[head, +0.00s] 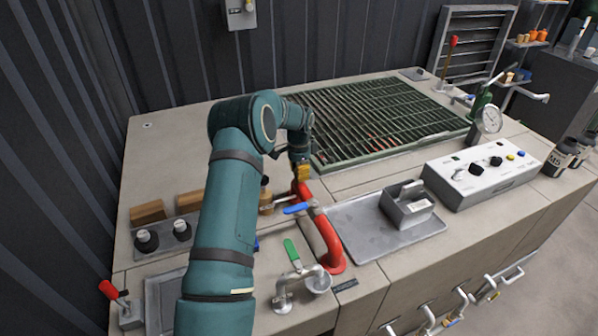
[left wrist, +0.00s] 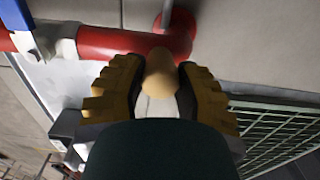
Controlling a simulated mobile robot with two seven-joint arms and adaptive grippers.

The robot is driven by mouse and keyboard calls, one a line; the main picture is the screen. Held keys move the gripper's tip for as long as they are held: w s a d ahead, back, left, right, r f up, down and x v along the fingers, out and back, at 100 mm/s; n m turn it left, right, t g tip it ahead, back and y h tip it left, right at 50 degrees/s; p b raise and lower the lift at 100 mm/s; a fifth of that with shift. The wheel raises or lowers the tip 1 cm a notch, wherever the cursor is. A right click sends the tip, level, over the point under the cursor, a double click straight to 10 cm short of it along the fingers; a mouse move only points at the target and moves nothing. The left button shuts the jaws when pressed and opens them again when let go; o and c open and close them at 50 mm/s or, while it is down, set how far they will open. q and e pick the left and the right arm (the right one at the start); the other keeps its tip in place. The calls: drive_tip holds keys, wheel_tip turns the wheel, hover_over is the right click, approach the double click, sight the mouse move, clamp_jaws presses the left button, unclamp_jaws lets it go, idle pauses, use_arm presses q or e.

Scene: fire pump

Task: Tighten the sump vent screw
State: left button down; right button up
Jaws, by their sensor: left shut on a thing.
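My left gripper (head: 302,174) is over the counter, beside the upper end of the red pipe (head: 328,240). In the left wrist view its yellow fingers (left wrist: 160,92) are shut on a rounded tan knob or handle (left wrist: 160,72). The tan piece lies just in front of the red pipe (left wrist: 105,44) in that view. Whether it touches the pipe, and what is below it, I cannot tell. I cannot make out the sump vent screw for certain; the gripper and arm cover part of that area. My right gripper is not in view.
A blue-handled valve (head: 298,208) and a green-handled tap (head: 292,254) are close to the red pipe. A grey tray (head: 362,240) holds a metal box (head: 407,206). A white control box (head: 480,174) and gauge (head: 488,121) stand right. A green grate (head: 375,118) lies behind.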

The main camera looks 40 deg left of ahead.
use_arm(q)
drive_tip(key=c, duration=0.6)
unclamp_jaws()
wheel_tip(320, 180, up, 12)
idle(0.6)
